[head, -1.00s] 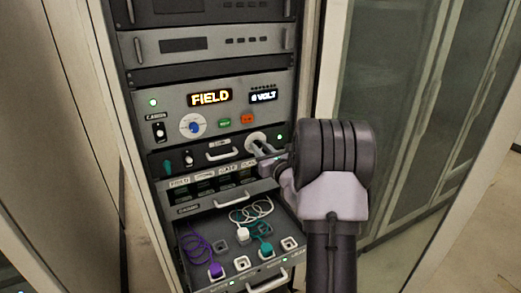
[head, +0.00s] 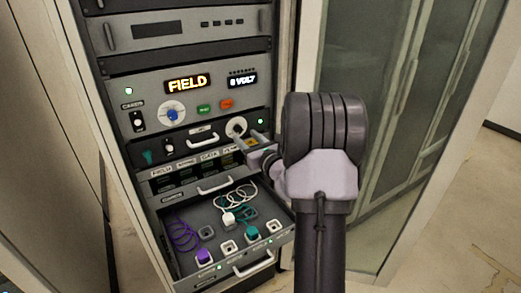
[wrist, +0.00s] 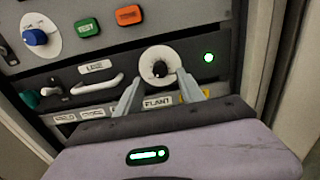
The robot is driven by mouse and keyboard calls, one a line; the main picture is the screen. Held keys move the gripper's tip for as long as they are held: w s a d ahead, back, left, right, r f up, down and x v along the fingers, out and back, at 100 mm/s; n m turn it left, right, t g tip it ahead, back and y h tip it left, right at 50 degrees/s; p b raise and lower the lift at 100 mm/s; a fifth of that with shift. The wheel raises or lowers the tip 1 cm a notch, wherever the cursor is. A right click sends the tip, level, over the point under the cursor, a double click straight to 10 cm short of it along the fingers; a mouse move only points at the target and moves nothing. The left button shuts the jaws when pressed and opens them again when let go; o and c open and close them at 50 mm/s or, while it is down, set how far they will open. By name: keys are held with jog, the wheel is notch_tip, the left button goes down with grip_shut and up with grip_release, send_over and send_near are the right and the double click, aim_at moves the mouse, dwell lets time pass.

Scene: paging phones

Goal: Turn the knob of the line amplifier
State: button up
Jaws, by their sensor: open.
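The line amplifier is a dark panel (wrist: 125,85) with a white handle and a small label, low in the rack. Its knob (wrist: 160,69) is small and dark, on a round pale dial (head: 236,127) at the panel's right end. My gripper (wrist: 161,75) is open and empty. In the wrist view its two fingertips are on either side of the dial's lower half, with the knob between them in the picture. Whether they touch it I cannot tell. In the head view my gripper (head: 252,138) reaches the dial from the lower right.
Above is a panel with a blue knob (wrist: 35,37), a green button (wrist: 86,28) and an orange button (wrist: 128,15). Below, an open drawer (head: 190,268) holds plugs and coiled cords. A glass-fronted cabinet (head: 410,110) stands to the right.

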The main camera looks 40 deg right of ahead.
jog(key=v, duration=1.3)
jog(key=shift+s+p, duration=0.15)
jog(key=shift+p, duration=0.2)
jog(key=shift+a, duration=0.1)
jog(key=w+a+r+n+g+y, duration=0.15)
jog(key=a+n+y, duration=0.5)
jog(key=a, duration=0.75)
jog(key=a+r+n+g+y, duration=0.3)
jog(key=a+n+y, duration=0.4)
jog(key=a, duration=0.7)
jog(key=s+a+f+n+g+h+b, duration=0.1)
jog(key=s+a+f+n+g+h, duration=0.15)
jog(key=s+a+n+g, duration=0.75)
jog(key=s+d+n+t+h, duration=0.1)
jog(key=s+n+h, duration=0.4)
jog(key=n, duration=0.6)
jog(key=s+t+b, duration=0.1)
jog(key=s, duration=0.1)
jog(key=shift+s+d+t, duration=0.3)
jog(key=shift+s+t, duration=0.05)
jog(key=shift+s, duration=0.05)
